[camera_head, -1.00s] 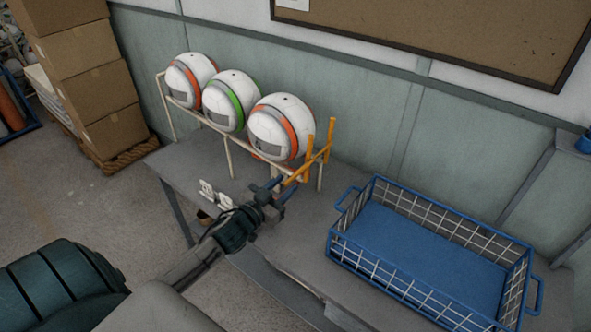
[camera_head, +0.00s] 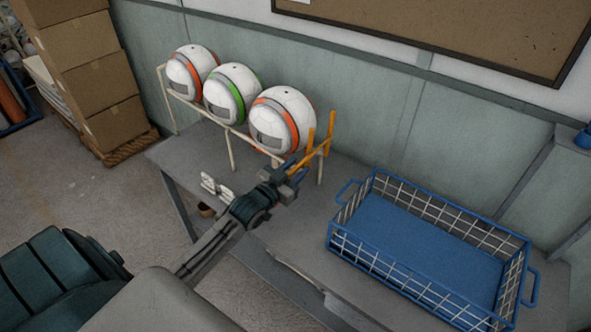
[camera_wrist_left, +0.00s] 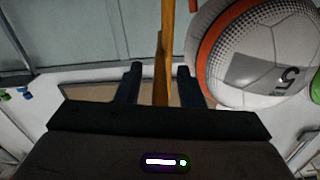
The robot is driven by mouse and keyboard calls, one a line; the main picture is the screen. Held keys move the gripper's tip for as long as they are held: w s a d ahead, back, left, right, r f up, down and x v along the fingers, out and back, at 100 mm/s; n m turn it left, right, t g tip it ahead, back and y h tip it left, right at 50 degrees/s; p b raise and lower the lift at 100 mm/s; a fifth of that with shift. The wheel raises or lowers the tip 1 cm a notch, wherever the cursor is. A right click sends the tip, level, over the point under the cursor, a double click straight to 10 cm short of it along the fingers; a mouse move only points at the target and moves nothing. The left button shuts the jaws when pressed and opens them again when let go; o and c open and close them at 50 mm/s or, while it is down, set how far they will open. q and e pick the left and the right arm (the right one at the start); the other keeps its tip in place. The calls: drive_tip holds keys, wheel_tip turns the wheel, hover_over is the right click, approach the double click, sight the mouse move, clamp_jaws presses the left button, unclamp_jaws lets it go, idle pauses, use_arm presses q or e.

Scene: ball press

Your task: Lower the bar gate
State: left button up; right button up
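The orange-yellow bar gate (camera_head: 323,148) stands raised at the right end of the white ball rack (camera_head: 230,148). Its upright bars rise beside the nearest ball. My left gripper (camera_head: 293,170) is at the gate's lower front part. In the left wrist view, my left gripper (camera_wrist_left: 158,76) has its two dark fingers apart, with the orange bar (camera_wrist_left: 163,62) showing between them and a gap on each side. I cannot tell how deep the bar sits between the fingers. My right gripper is not in view.
Several balls sit on the rack; the nearest (camera_head: 282,121) has an orange band and is close to my gripper. A blue wire basket (camera_head: 432,250) stands on the grey table (camera_head: 300,240) to the right.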

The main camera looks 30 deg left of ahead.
use_arm(q)
drive_tip(key=shift+c, duration=0.4)
clamp_jaws()
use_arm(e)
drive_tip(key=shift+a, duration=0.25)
use_arm(q)
drive_tip(key=shift+f, duration=0.1)
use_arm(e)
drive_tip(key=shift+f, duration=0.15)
